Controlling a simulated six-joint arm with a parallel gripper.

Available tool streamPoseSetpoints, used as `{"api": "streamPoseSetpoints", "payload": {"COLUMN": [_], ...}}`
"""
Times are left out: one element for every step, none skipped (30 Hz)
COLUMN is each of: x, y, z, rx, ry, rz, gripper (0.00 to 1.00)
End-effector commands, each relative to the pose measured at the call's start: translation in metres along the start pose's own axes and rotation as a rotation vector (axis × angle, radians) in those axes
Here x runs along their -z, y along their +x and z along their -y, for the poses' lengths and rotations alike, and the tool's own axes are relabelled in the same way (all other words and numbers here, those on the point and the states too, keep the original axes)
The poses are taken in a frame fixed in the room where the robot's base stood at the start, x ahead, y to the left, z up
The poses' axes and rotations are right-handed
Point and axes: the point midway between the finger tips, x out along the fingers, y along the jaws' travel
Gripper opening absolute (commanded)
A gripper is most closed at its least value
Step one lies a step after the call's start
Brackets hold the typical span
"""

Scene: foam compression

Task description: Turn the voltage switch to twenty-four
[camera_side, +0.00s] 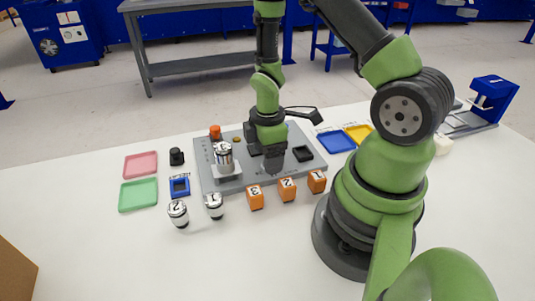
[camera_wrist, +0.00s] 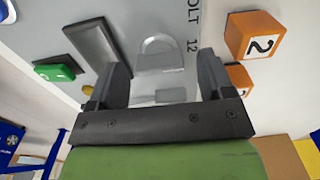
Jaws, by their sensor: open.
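The voltage switch appears as a pale grey, round-ended piece (camera_wrist: 160,54) on the panel in the wrist view. A "VOLT 12" marking is printed beside it; no 24 mark shows. My gripper (camera_wrist: 163,78) is open, with one finger on each side of the switch and visible gaps between. I cannot tell whether the fingers reach down around it. In the side view my gripper (camera_side: 272,165) points down over the grey panel (camera_side: 237,183), hiding most of the switch.
A black block (camera_side: 302,153) sits on the panel, right of my gripper. A silver cylinder (camera_side: 223,158) and orange knob (camera_side: 215,132) stand left. Orange numbered cubes (camera_side: 287,189) line the front edge. Pink (camera_side: 140,165) and green trays (camera_side: 138,194) lie far left.

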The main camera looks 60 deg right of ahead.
Motion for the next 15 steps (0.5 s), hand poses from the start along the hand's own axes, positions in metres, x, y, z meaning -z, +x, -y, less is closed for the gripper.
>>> {"api": "streamPoseSetpoints", "payload": {"x": [0.0001, 0.0002, 0.0003, 0.0003, 0.0004, 0.0004, 0.0004, 0.0005, 0.0005, 0.0005, 0.0004, 0.0004, 0.0004, 0.0004, 0.0004], "y": [0.0030, 0.0042, 0.0053, 0.0059, 0.0062, 0.0064, 0.0064, 0.0063, 0.0062, 0.0062, 0.0061, 0.0061, 0.0061, 0.0060, 0.0060], "z": [0.0002, 0.0002, 0.0002, 0.0002, 0.0002, 0.0002, 0.0001, 0.0001, 0.0000, 0.0000, 0.0000, 0.0001, 0.0001, 0.0000, 0.0001], "rx": [0.001, 0.000, 0.000, 0.000, 0.000, 0.000, 0.000, 0.000, 0.000, 0.000, 0.000, 0.000, 0.000, 0.000, 0.000], "ry": [-0.001, 0.000, 0.000, 0.000, 0.000, 0.000, 0.000, 0.000, 0.000, 0.000, 0.000, 0.000, 0.000, 0.000, 0.000], "rz": [0.000, -0.001, -0.001, -0.002, -0.002, -0.002, -0.002, -0.002, -0.002, -0.002, -0.002, -0.002, -0.002, -0.002, -0.002], "gripper": [0.74, 0.74, 0.74, 0.74, 0.74, 0.74, 0.74, 0.74, 0.74, 0.74, 0.74, 0.70, 0.63, 0.56, 0.47]}}
